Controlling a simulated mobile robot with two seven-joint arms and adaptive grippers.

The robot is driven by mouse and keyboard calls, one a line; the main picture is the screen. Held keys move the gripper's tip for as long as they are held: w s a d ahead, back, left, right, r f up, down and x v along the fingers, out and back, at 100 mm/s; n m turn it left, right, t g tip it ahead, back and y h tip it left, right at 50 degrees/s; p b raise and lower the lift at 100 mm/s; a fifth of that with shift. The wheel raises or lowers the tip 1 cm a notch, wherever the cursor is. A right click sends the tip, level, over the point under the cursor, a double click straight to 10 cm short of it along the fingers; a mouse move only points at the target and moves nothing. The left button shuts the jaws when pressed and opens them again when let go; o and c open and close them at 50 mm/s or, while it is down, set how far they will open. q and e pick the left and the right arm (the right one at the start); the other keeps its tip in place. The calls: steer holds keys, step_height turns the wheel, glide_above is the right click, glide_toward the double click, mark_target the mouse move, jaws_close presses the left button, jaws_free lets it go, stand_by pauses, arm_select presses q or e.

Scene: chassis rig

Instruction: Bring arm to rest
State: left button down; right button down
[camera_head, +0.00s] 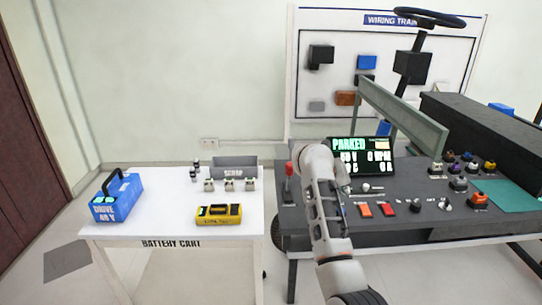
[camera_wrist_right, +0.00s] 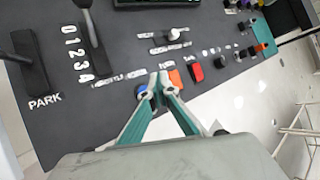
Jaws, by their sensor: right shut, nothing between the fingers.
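My right arm (camera_head: 322,205) reaches up from the bottom over the front left part of the dark control bench (camera_head: 400,225). Its gripper is hidden behind the arm in the head view. In the right wrist view my right gripper (camera_wrist_right: 158,86) has its two teal fingers brought together with nothing between them. The tips show over the bench's front edge, beside a blue button (camera_wrist_right: 142,91) and an orange switch (camera_wrist_right: 175,78). I cannot tell whether they touch anything. My left gripper is not in view.
A lit display (camera_head: 362,157) reads PARKED. A red-knobbed lever (camera_head: 288,170) stands just left of my arm. A white battery cart (camera_head: 175,225) at left holds a blue battery (camera_head: 118,198), a yellow meter (camera_head: 218,214) and a scrap bin (camera_head: 235,168). Floor shows between cart and bench.

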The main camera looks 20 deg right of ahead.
steer(key=shift+s+d, duration=0.2)
steer(key=shift+d, duration=0.1)
steer(key=s+d+r+n+t+h, duration=0.2)
steer(key=s+d+r+n+h, duration=0.15)
steer(key=s+d+h, duration=0.35)
steer(key=s+a+f+n+t+y, duration=0.1)
steer(key=a+n+t+y, duration=0.4)
steer(key=a+n+t, duration=1.15)
steer(key=s+a+f+n+g+y, duration=0.2)
steer(key=s+a+f+n+y, duration=0.15)
steer(key=f+n+y, duration=0.35)
steer(key=s+a+f+n+g+y, duration=0.2)
steer(key=s+a+f+n+y, duration=0.15)
steer(key=n, duration=0.45)
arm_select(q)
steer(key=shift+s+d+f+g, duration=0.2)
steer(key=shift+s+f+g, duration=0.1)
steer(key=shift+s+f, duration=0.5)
arm_select(e)
steer(key=s+a+f+n+g+y, duration=0.1)
steer(key=s+a+f+n+g, duration=0.2)
steer(key=s+f, duration=0.6)
steer(key=s+a+f+n+g+y, duration=0.1)
steer(key=s+a+f+n+g, duration=0.2)
steer(key=s+f, duration=0.6)
steer(key=f+n+g, duration=0.1)
steer(key=n+g, duration=0.1)
steer(key=shift+s+f+n, duration=0.3)
steer(key=shift+f+n, duration=0.1)
